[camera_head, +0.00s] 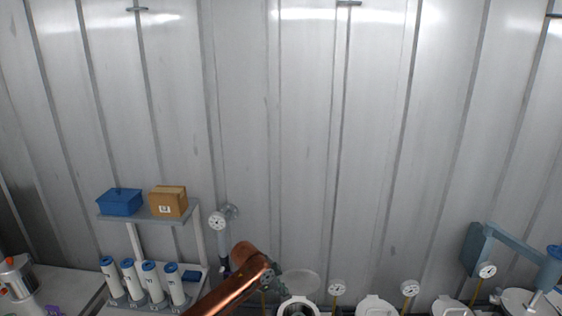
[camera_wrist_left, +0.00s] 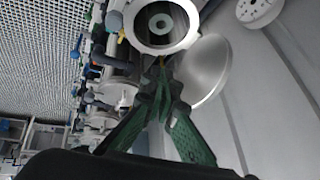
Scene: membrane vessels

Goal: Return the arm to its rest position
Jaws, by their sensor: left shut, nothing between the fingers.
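My left arm, copper coloured, rises from the bottom of the head view. Its gripper (camera_head: 284,284) is partly hidden beside an open white vessel (camera_head: 284,305) and its raised round lid (camera_head: 300,274). In the left wrist view the green fingers (camera_wrist_left: 161,72) are closed together with nothing between them. They point toward the vessel's open round mouth (camera_wrist_left: 140,38), with the lid (camera_wrist_left: 208,72) just to the right. I cannot tell whether the fingers touch the vessel. My right gripper is not in view.
More white lidded vessels (camera_head: 375,305) with gauges (camera_head: 410,288) stand to the right, near a blue-grey bracket arm (camera_head: 510,255). Several white cylinders with blue caps (camera_head: 151,284) stand left, below a shelf (camera_head: 150,217) with a blue bin (camera_head: 119,203) and carton (camera_head: 168,202).

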